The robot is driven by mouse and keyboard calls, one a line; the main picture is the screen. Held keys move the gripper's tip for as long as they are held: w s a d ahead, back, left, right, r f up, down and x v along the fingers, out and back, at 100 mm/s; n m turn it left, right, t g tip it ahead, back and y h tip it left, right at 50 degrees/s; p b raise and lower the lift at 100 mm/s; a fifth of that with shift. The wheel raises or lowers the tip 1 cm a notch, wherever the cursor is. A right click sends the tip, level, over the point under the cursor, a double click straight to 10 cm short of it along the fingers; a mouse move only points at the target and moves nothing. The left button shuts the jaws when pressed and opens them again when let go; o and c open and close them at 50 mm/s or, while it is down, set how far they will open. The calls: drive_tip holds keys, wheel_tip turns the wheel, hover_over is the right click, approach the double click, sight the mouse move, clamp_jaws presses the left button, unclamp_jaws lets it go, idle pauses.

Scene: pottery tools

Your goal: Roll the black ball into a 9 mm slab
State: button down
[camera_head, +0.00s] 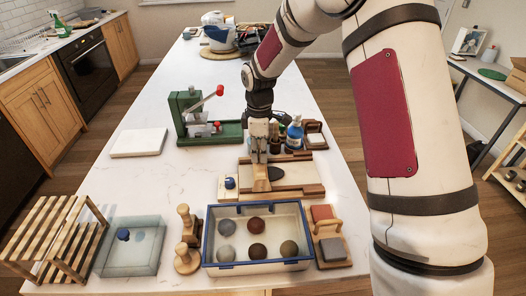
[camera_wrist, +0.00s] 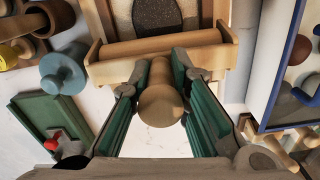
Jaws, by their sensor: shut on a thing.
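My gripper (camera_wrist: 160,100) is shut on the upright wooden handle (camera_wrist: 160,95) of a roller. The roller's wooden bar (camera_wrist: 130,47) lies across the rolling board in the wrist view. Just beyond the bar, the black clay (camera_wrist: 155,14) lies on the board as a flattened, rounded shape; its far end is cut off by the picture edge. In the head view my gripper (camera_head: 259,152) is over the left part of the board (camera_head: 305,172), and the black clay (camera_head: 276,173) shows just to its right. The clay's thickness cannot be read.
A blue-rimmed tray (camera_head: 207,242) with several balls stands in front of the board. Wooden stamps (camera_head: 186,260) and a glassy tray (camera_head: 112,262) are to its left. A green press (camera_head: 182,115), a blue bottle (camera_head: 294,133) and jars stand behind. A white slab (camera_head: 139,142) lies left, with clear table around it.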

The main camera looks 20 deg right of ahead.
drive_tip(key=shift+s+f, duration=0.15)
drive_tip(key=shift+f, duration=0.05)
drive_tip(key=shift+s+d+r, duration=0.1)
drive_tip(key=shift+s+d, duration=0.1)
drive_tip(key=shift+d, duration=0.65)
drive_tip(key=shift+s+d+f+p, duration=0.1)
drive_tip(key=shift+d+f+p, duration=0.15)
drive_tip(key=shift+d, duration=0.35)
drive_tip(key=shift+d, duration=0.15)
drive_tip(key=shift+s+d+r, duration=0.15)
drive_tip(key=shift+d+r, duration=0.1)
drive_tip(key=shift+d, duration=0.45)
drive_tip(key=shift+d, duration=0.15)
